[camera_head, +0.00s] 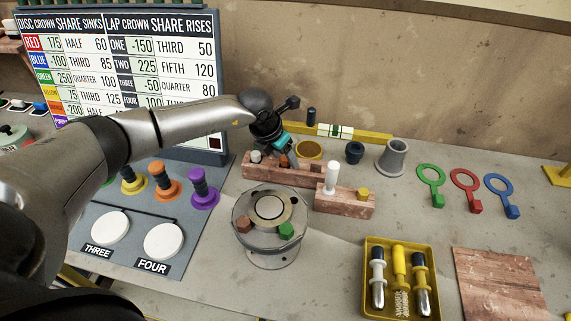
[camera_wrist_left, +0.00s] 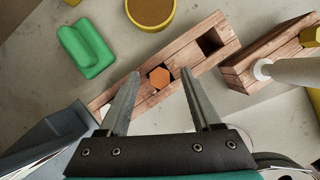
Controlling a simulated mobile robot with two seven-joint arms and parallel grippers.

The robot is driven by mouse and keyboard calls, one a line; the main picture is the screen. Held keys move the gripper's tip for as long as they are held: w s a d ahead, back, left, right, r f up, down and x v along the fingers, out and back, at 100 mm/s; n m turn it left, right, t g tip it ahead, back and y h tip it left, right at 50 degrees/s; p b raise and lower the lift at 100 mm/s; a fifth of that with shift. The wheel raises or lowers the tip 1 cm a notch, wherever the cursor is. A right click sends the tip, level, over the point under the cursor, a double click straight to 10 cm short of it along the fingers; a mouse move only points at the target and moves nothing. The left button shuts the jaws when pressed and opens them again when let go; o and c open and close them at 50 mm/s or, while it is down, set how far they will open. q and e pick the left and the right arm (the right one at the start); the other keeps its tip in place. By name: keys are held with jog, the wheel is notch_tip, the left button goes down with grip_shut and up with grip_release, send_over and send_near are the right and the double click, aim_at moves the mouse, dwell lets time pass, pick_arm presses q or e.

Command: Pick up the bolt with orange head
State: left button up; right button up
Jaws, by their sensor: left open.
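The bolt with the orange hexagonal head (camera_wrist_left: 159,77) sits in a hole of a long wooden block (camera_wrist_left: 205,45). In the head view the orange head (camera_head: 284,161) shows small in the same block (camera_head: 310,178), partly covered by my gripper. My left gripper (camera_wrist_left: 160,72) is open above the block. Its two fingers appear on either side of the orange head in the left wrist view, with clear gaps. I cannot tell how far above the head the fingertips are. A square hole in the block, right of the bolt, is empty. My right gripper is not in view.
A second wooden block (camera_head: 345,203) with a white peg and a yellow head stands close by. A round metal flange (camera_head: 268,225) with brown and green heads is in front. A green piece (camera_wrist_left: 85,47) and a yellow cup (camera_wrist_left: 150,10) lie behind. A yellow tool tray (camera_head: 374,250) is right.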

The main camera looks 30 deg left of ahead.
pick_arm(q)
grip_shut()
dwell(0.6)
